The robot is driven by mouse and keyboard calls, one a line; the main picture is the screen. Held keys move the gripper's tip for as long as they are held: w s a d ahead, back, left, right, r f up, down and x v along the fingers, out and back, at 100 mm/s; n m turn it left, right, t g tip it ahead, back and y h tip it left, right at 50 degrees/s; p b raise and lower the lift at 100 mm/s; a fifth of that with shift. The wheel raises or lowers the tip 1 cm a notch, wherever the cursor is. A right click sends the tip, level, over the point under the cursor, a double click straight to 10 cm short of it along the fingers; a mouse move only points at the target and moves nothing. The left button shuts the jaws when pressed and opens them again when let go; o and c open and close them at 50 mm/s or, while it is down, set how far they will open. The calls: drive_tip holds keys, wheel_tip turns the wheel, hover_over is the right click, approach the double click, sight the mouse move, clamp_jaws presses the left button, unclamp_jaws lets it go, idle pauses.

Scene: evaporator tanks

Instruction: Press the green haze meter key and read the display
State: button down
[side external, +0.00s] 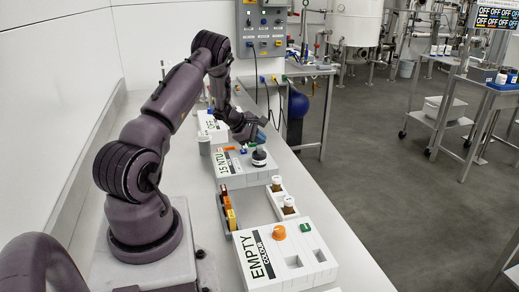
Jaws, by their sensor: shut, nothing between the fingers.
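The middle white instrument box (240,172) on the bench appears to be the haze meter. Its display (222,165) reads "15 NTU". A round black-capped part (259,157) sits on its top at the right, and a small orange part (229,148) shows at its back edge. My gripper (248,138) is shut and empty, above the back of this box. The green key is hard to make out under the gripper, and I cannot tell whether the fingertips touch it.
A nearer white box (283,262) reads "EMPTY COLOUR", with an orange knob (278,232) and a green key (305,228). Brown bottles (288,205) stand in a white rack between the boxes. Another white box (212,126) lies behind. A grey cup (204,146) stands left.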

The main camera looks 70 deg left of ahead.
drive_tip(key=shift+r, duration=2.5)
